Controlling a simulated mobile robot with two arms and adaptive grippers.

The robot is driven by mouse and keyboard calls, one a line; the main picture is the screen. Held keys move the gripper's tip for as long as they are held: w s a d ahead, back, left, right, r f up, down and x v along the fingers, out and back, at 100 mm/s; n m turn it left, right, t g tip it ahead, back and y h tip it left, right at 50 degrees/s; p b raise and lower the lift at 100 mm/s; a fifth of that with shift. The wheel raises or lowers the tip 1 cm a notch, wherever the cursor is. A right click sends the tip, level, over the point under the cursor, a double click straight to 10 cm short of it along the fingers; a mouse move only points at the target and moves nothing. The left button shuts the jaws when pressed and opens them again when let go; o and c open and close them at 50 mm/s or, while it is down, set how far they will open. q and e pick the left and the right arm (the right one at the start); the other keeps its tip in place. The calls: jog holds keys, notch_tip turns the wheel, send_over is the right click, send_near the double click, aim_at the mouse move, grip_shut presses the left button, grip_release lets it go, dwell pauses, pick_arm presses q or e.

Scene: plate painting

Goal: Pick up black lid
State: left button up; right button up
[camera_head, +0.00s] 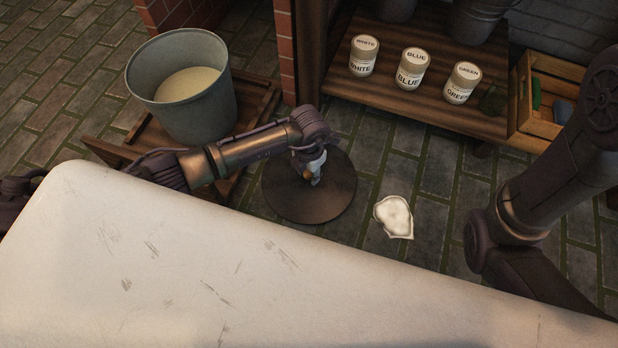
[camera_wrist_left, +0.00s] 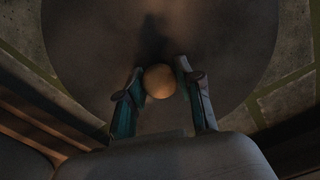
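The black lid (camera_head: 335,205) is a dark round disc on the paved floor, right of the wooden stand. It also fills much of the left wrist view (camera_wrist_left: 235,30). Its round tan knob (camera_wrist_left: 159,82) sits between the two fingers of my left gripper (camera_wrist_left: 160,72). The fingers are apart, one on each side of the knob, with a small gap showing. In the head view my left gripper (camera_head: 314,168) points down over the lid and hides part of its middle. My right arm shows at the right edge, but its gripper is out of view.
A metal bucket (camera_head: 212,118) of pale liquid stands on a wooden stand. White, blue and green paint cans (camera_head: 410,70) stand on a wooden shelf. A wooden crate (camera_head: 545,130) is at right. A white patch (camera_head: 394,216) lies on the floor right of the lid.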

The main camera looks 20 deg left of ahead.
pick_arm(q)
grip_shut()
jog(key=shift+r, duration=0.1)
